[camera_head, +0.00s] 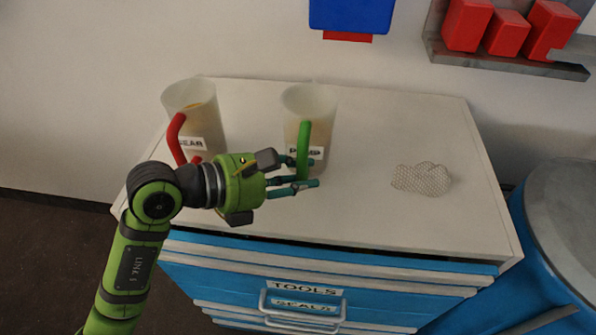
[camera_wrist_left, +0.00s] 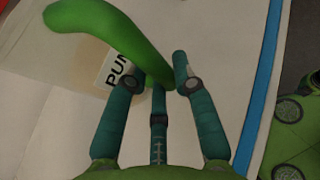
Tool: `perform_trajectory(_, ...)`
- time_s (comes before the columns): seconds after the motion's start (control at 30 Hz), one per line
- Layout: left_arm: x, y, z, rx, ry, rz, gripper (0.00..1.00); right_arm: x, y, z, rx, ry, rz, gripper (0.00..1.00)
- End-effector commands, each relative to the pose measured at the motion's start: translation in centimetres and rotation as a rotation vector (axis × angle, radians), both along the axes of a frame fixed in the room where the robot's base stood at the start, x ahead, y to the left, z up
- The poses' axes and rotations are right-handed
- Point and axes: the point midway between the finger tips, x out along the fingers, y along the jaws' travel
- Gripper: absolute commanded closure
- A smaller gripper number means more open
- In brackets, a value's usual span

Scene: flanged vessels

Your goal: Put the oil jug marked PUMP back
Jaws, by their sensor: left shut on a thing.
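The oil jug marked PUMP (camera_head: 309,103) is a translucent pale vessel with a green handle, upright at the back middle of the cabinet top. Its green handle (camera_wrist_left: 103,27) and part of its label show in the left wrist view. My left gripper (camera_head: 304,173) is at the front of this jug, its teal fingers shut on the lower part of the green handle. The fingers also show in the left wrist view (camera_wrist_left: 160,85). The jug's base is partly hidden behind the gripper. My right gripper is in neither view.
A similar jug marked GEAR (camera_head: 197,105) with a red handle stands to the left, close to my left arm. A crumpled mesh piece (camera_head: 421,179) lies on the right of the cabinet top (camera_head: 400,120). A blue drum (camera_head: 560,230) stands at the right. Red bins (camera_head: 507,32) sit on a wall shelf.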

Motion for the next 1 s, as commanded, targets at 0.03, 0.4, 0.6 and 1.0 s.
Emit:
perform_trajectory(0.03,0.0,0.0,0.2,-0.003,-0.006,-0.001,1.0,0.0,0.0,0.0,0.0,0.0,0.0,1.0)
perform_trajectory(0.4,0.0,0.0,-0.2,0.001,0.0,0.0,0.51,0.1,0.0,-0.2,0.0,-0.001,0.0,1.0)
perform_trajectory(0.6,0.0,0.0,-0.1,0.0,0.0,0.0,0.51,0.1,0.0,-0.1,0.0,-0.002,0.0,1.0)
perform_trajectory(1.0,-2.2,5.6,2.0,0.007,-0.006,0.001,0.51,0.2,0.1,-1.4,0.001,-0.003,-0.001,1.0)
